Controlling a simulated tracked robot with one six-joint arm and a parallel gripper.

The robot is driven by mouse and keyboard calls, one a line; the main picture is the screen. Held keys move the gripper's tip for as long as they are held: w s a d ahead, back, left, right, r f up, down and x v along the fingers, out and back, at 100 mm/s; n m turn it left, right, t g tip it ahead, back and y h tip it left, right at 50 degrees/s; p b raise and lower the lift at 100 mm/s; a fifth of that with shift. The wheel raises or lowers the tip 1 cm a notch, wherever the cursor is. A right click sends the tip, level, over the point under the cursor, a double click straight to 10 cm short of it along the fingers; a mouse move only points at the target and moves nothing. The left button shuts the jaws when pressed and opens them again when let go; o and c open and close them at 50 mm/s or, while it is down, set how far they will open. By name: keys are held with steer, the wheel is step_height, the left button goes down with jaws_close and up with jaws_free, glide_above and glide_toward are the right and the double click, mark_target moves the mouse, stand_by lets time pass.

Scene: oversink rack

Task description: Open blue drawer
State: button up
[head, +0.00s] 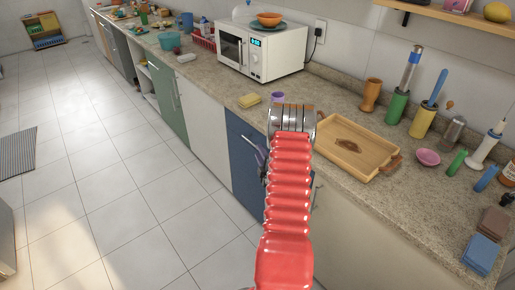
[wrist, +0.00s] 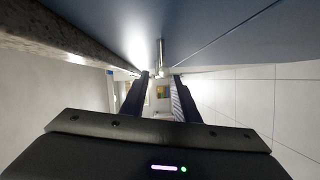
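The blue drawer front (head: 243,165) is in the counter row, left of my red arm in the head view, which hides part of it. In the wrist view the blue front (wrist: 225,25) fills the top. A silver bar handle (wrist: 161,52) stands out from it. My gripper (wrist: 161,75) is open, with its two dark fingers apart. The handle lies in line with the gap between the fingertips; I cannot tell whether it is between them or just beyond. No grip on it shows. In the head view my gripper is mostly hidden behind the arm.
The speckled countertop (head: 335,109) overhangs the fronts; its edge (wrist: 75,45) runs close on the left in the wrist view. A wooden tray (head: 375,160) and a yellow sponge (head: 250,100) lie on top. White fronts flank the blue one.

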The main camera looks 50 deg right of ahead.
steer(key=shift+x, duration=2.3)
jaws_close()
